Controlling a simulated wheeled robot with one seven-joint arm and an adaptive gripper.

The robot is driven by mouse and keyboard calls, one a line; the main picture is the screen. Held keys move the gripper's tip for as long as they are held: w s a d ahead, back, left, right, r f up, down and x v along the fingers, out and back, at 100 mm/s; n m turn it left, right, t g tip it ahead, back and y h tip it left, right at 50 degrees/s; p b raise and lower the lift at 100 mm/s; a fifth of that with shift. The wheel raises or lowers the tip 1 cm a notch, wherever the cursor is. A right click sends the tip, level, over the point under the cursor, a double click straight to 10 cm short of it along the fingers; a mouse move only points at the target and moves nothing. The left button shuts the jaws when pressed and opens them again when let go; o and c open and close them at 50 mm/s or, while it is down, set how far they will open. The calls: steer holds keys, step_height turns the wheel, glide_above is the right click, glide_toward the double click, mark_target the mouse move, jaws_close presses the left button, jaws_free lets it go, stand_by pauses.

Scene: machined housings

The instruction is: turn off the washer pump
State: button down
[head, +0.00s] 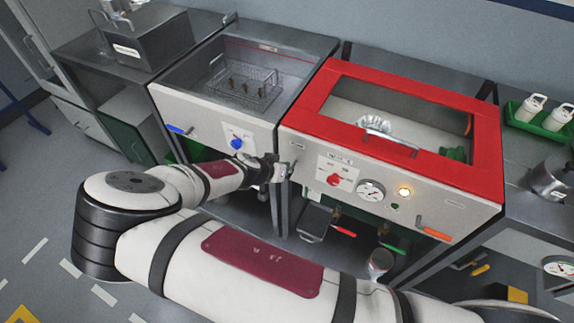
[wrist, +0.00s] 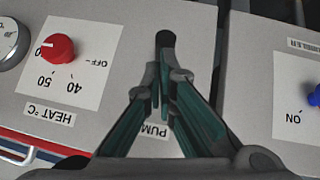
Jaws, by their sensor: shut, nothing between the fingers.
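The washer (head: 395,148) is the red-framed cabinet with a pale front panel. In the wrist view, which sees the panel upside down, a label (wrist: 155,131) reading "PUM…" is partly hidden behind my fingers. A dark round-ended lever (wrist: 165,42) stands above that label in the picture, just beyond my fingertips; its base is hidden and I cannot tell whether they touch. My gripper (wrist: 164,78) is shut and empty. In the head view my gripper (head: 283,170) is at the left end of the washer's front.
A red heat knob (wrist: 57,48) is left of the fingers in the wrist view. The head view shows a gauge (head: 371,190) and a lit lamp (head: 404,192) on the panel. A neighbouring tank has a blue knob (head: 236,143) and a wire basket (head: 244,85).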

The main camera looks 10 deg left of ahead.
steer(key=shift+s+f+t+h, duration=0.2)
steer(key=shift+f+t+h, duration=0.1)
steer(key=shift+f+t, duration=0.4)
steer(key=shift+f, duration=0.2)
steer(key=shift+w+d+r, duration=0.2)
steer(key=shift+w+r, duration=0.1)
steer(key=shift+w, duration=0.35)
